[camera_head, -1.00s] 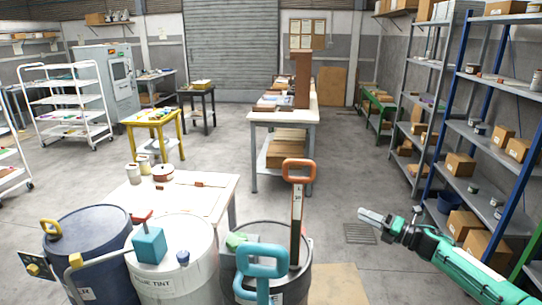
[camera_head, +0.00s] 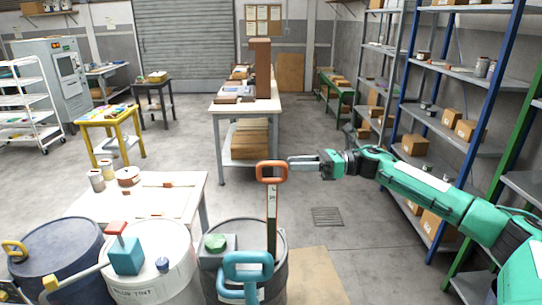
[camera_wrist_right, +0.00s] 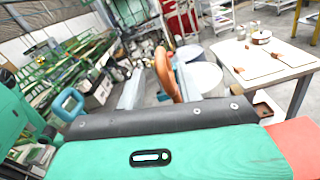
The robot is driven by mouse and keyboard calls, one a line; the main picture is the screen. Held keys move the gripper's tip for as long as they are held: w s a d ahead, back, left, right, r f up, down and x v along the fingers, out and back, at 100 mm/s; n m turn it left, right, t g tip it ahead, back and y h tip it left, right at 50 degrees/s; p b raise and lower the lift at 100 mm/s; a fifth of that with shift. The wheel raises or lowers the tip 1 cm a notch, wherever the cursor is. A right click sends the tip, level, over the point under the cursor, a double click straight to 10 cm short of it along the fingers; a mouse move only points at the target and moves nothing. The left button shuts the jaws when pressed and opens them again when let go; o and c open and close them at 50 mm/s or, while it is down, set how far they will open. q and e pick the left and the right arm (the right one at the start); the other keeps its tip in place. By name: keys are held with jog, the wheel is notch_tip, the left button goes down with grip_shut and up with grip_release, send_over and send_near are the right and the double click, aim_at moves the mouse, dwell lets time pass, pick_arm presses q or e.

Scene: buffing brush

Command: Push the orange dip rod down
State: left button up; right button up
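The orange dip rod (camera_head: 272,215) stands upright in the dark drum (camera_head: 230,236) at the front centre, with its orange loop handle (camera_head: 272,172) well above the rim. My right gripper (camera_head: 292,163) reaches in from the right, its fingertips close to the right side of that handle. In the right wrist view, the fingers (camera_wrist_right: 157,88) are apart and the orange handle (camera_wrist_right: 168,72) shows near the right finger. I cannot tell whether they touch. My left gripper is not in view.
A teal loop handle (camera_head: 248,268) stands in front of the rod. A white drum (camera_head: 165,262) and a blue drum (camera_head: 60,250) are to the left. A white table (camera_head: 185,205) with cans stands behind. Shelves (camera_head: 455,140) line the right side.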

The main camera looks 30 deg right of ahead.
aim_at(272, 164)
jog(key=p+x, duration=0.2)
jog(key=x, duration=0.4)
jog(key=shift+r+p, duration=0.15)
jog(key=shift+p, duration=0.2)
jog(key=shift+w+a, duration=0.3)
jog(key=shift+a, duration=0.3)
jog(key=shift+c, duration=0.3)
grip_shut()
